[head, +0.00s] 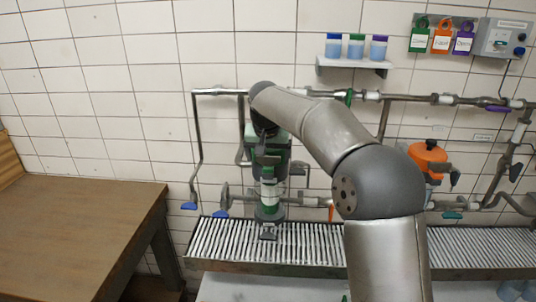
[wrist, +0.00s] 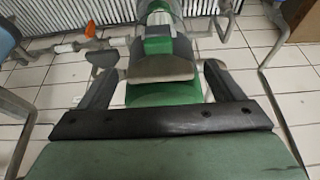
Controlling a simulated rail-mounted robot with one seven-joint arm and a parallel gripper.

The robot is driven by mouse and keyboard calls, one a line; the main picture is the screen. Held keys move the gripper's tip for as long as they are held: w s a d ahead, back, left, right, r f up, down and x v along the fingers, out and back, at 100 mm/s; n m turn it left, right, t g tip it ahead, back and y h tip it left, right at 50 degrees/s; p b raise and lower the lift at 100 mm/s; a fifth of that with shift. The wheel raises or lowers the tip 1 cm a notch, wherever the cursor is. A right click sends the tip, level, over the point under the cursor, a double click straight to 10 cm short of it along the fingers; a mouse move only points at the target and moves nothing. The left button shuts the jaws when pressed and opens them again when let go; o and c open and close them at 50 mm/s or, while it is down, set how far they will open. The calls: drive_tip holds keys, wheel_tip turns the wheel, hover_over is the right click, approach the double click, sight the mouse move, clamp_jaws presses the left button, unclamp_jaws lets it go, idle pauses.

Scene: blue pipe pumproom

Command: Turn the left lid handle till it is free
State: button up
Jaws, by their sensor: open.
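The left vessel (head: 269,193) has a clear body with green bands and stands upright above the grating, below my wrist. In the wrist view, its green lid (wrist: 165,94) and a grey, wedge-shaped piece (wrist: 160,69), which looks like the lid handle, lie between my fingers. My gripper (wrist: 157,62) is open, one finger on each side of that piece, with visible gaps; I see no contact. In the head view my arm and wrist hide most of the lid, and I cannot make out the handle there.
A second vessel with an orange lid (head: 428,154) stands to the right. Pipes (head: 410,97) with valves run along the tiled wall. A shelf (head: 354,64) holds three jars. The slatted grating (head: 300,240) lies below. A bare wooden table (head: 80,225) is at left.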

drive_tip(key=shift+w+f, duration=0.1)
drive_tip(key=shift+f, duration=0.1)
drive_tip(key=c, duration=1)
drive_tip(key=shift+d+n+y, duration=0.1)
drive_tip(key=shift+n+y, duration=0.5)
drive_tip(key=shift+n, duration=1)
drive_tip(key=shift+r, duration=0.1)
drive_tip(key=o, duration=1)
